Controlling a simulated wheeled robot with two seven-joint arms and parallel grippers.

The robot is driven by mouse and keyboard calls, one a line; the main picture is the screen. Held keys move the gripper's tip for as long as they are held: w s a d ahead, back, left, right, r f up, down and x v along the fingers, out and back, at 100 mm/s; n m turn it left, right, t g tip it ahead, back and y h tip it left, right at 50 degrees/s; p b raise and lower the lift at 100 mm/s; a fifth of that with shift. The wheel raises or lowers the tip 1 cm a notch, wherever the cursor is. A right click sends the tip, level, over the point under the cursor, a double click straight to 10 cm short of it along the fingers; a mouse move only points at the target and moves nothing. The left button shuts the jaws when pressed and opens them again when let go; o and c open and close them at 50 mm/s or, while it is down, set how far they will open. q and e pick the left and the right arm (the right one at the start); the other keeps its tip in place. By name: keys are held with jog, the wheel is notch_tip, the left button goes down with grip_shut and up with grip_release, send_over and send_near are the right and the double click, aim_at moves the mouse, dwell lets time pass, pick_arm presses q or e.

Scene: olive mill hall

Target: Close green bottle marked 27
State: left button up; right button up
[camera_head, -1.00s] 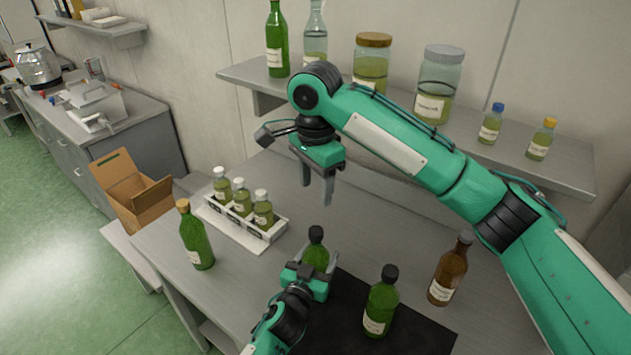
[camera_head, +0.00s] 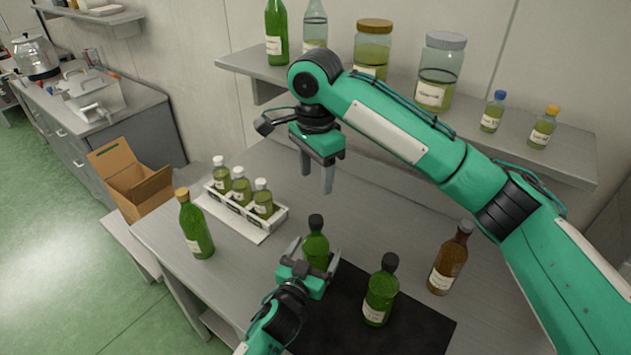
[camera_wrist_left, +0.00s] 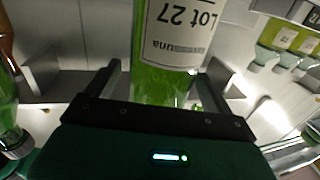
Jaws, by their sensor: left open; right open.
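The green bottle marked 27 (camera_head: 316,246) stands upright with a black cap on, at the back left of the dark mat (camera_head: 425,328); its base is hidden by my left gripper. Its label reads "Lot 27" in the left wrist view (camera_wrist_left: 180,30), where it appears upside down. My left gripper (camera_head: 312,255) is open, with one finger on each side of the bottle and gaps showing between. My right gripper (camera_head: 317,183) is open and empty, pointing down above the table behind the bottle.
Another black-capped green bottle (camera_head: 380,292) and a brown bottle (camera_head: 447,262) stand to the right. A cork-topped green bottle (camera_head: 195,228) and a white rack (camera_head: 274,226) with small bottles are at left. A shelf (camera_head: 560,160) with jars runs behind.

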notch_tip(320, 180, down, 3)
jog(key=b, duration=0.2)
jog(key=shift+b, duration=0.3)
jog(key=shift+f, duration=0.15)
pick_arm(q)
jog(key=v, duration=1.1)
jog(key=shift+s, duration=0.3)
